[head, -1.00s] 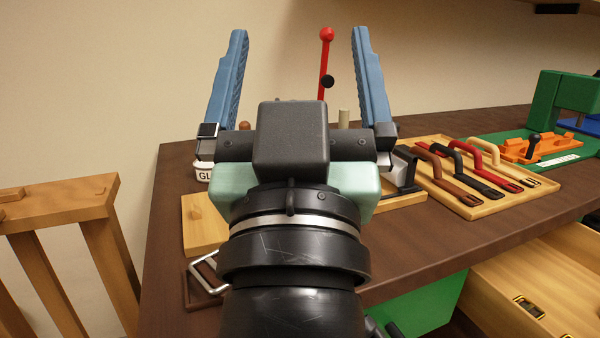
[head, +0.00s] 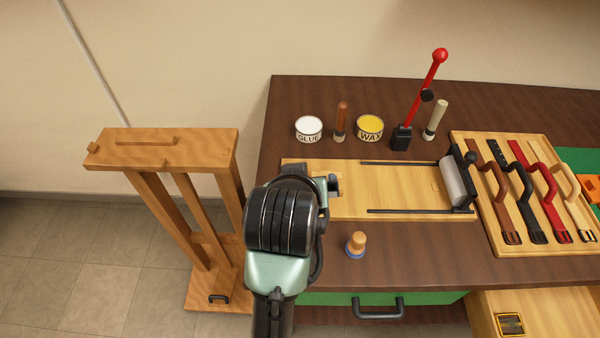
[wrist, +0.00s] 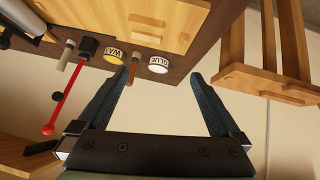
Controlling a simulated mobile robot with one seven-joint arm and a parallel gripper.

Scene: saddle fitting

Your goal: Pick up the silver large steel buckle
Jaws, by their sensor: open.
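I cannot make out the silver large steel buckle in either view now; my arm covers part of the table's front left. My gripper shows in the wrist view (wrist: 160,74) with its two blue fingers wide apart and nothing between them. In the head view my wrist and arm stand over the left end of the table, and the fingers cannot be made out there.
A glue can (head: 308,129), a wax can (head: 370,128) and a red lever (head: 423,85) stand at the back. A wooden board (head: 395,180) lies mid-table, with a knobbed tool (head: 356,244) before it. A strap tray (head: 491,218) is right; a wooden stand (head: 165,150) is left.

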